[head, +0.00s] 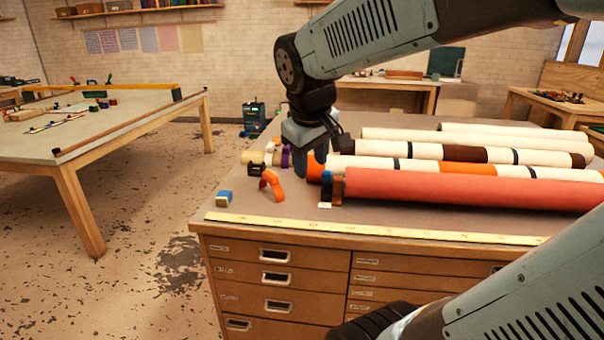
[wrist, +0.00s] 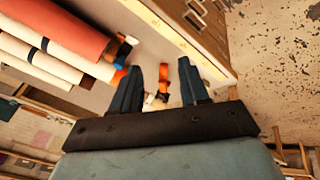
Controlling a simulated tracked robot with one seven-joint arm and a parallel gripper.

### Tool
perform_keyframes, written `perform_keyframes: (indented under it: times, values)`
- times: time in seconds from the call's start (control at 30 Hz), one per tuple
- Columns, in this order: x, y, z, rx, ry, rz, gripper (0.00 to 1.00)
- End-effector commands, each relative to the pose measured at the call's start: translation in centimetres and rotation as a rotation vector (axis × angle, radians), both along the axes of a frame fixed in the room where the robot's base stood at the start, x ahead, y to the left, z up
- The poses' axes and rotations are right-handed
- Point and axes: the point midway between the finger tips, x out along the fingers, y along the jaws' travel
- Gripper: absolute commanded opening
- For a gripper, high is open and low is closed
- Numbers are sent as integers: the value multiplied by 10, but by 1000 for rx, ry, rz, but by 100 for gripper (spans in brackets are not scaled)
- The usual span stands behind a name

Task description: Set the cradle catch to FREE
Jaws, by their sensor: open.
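The red roll (head: 460,188) lies along the front of the cabinet top. At its left end stands a small brown cradle block (head: 338,189) with a blue piece (head: 327,186) beside it, which may be the catch. The catch's setting is too small to read. In the wrist view the roll (wrist: 65,25) is at upper left, with the blue piece (wrist: 121,64) near its end. My gripper (head: 310,172) is open and empty, above the cabinet top by the rolls' left ends. In the wrist view its two fingers (wrist: 160,62) are spread apart, right of the cradle end.
Several cream rolls (head: 400,149) with dark bands lie behind the red one. An orange tape dispenser (head: 271,185) and a small blue-and-tan block (head: 223,198) sit left of the cradle. A yellow ruler (head: 370,229) runs along the front edge. Small items crowd the back left.

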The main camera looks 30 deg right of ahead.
Motion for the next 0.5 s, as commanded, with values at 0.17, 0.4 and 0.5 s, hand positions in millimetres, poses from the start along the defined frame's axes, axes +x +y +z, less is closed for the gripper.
perform_keyframes:
  times: [0.17,0.4,0.5]
  values:
    - [46,-19,-3,-152,117,123,45]
    - [107,-46,-14,-331,278,296,45]
    - [131,-55,-20,-391,339,366,45]
